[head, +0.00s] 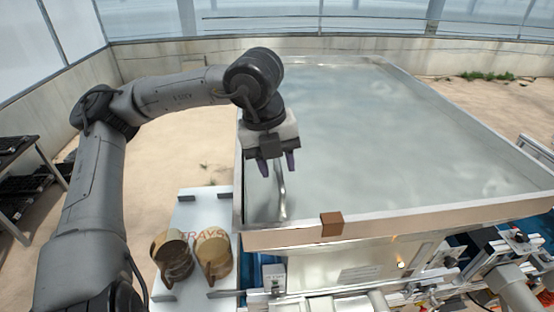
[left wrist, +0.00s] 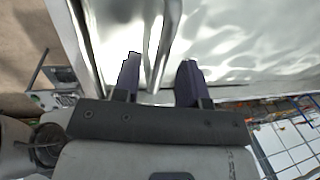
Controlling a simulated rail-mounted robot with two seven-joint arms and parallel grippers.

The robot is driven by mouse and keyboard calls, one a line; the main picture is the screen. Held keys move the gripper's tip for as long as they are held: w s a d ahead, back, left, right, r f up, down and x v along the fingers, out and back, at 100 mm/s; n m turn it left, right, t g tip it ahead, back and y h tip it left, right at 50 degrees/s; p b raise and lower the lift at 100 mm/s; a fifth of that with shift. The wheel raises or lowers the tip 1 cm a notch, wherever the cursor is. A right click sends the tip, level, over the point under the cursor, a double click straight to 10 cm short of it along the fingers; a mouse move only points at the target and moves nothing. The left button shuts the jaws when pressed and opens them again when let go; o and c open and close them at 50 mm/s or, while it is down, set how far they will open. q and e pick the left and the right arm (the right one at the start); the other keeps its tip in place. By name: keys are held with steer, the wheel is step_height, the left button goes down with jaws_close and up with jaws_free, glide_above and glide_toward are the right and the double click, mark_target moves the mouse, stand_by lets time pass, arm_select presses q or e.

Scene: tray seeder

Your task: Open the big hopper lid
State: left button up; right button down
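The big hopper lid (head: 390,130) is a large, shiny, pale metal panel lying flat in its frame in the head view; it looks shut. Its curved metal handle (head: 282,190) stands near the front left corner. My left gripper (head: 277,165) is open, pointing down just above and behind the handle. In the left wrist view the lid (left wrist: 250,40) fills the top, and the handle (left wrist: 158,55) runs between the two dark purple fingers of my left gripper (left wrist: 160,80). Neither finger clearly touches it. My right gripper is not in view.
A brown block (head: 332,224) sits on the hopper's front rim (head: 420,219). A white stand (head: 205,200) marked TRAYS holds two round brown containers (head: 173,256) at the hopper's left. Machine parts (head: 450,275) crowd the lower right. A dark shelf (head: 20,180) stands far left.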

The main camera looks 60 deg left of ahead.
arm_select(q)
steer(key=shift+f, duration=0.2)
steer(key=shift+c, duration=0.3)
jaws_close()
